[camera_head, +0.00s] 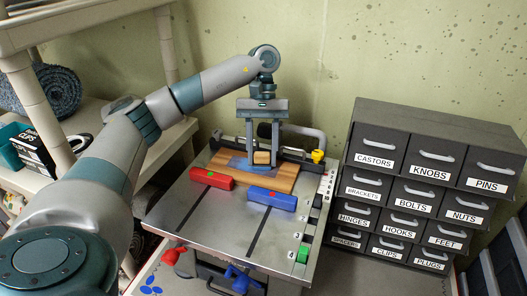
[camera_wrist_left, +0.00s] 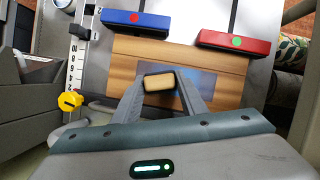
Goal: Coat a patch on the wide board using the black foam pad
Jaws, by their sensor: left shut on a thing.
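The wide wooden board (camera_head: 283,180) lies flat on the grey metal table; it also shows in the left wrist view (camera_wrist_left: 232,95). A blue-grey patch (camera_wrist_left: 206,82) covers part of its middle. My left gripper (camera_head: 262,160) points down over the board and is shut on a small block with a tan top (camera_head: 262,157) and dark sides, seemingly the foam pad. In the left wrist view the block (camera_wrist_left: 160,83) sits between both fingers, over the patch. Its underside is hidden, so I cannot tell whether it touches the board. My right gripper is not in view.
A red bar (camera_head: 212,179) and a blue bar (camera_head: 272,199) lie along the board's near edge. A yellow knob (camera_head: 318,156) stands at the back right. A labelled drawer cabinet (camera_head: 425,185) stands to the right. The table's front (camera_head: 215,220) is mostly clear.

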